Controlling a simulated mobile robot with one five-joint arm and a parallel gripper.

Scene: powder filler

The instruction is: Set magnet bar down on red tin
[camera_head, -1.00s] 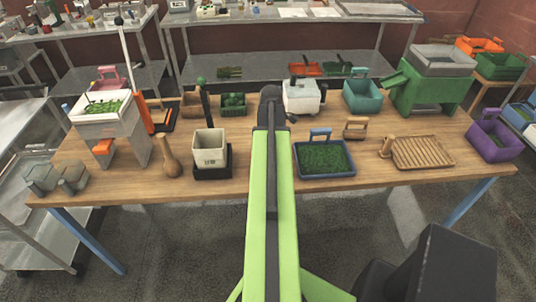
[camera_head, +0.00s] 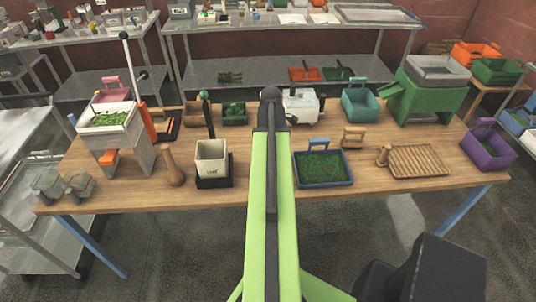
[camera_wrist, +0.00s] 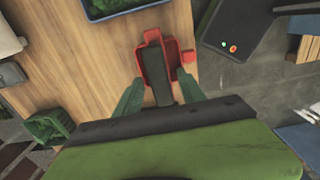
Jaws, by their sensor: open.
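In the wrist view a red tin (camera_wrist: 171,47) sits on the wooden tabletop close to the table edge. A dark bar (camera_wrist: 153,56), which looks like the magnet bar, lies over the tin, its far end inside the red outline. I cannot tell whether it touches the tin. My gripper (camera_wrist: 161,80) is open, with one green finger on each side of the bar and gaps between. In the head view my arm covers the middle of the table, and I see neither the tin nor the bar there.
A blue tray of green material (camera_head: 323,170) stands right of my arm, a white pot (camera_head: 212,158) on a dark base left of it. The wrist view also shows a green crate (camera_wrist: 46,128) and a dark panel with small buttons (camera_wrist: 218,38) beyond the table edge.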

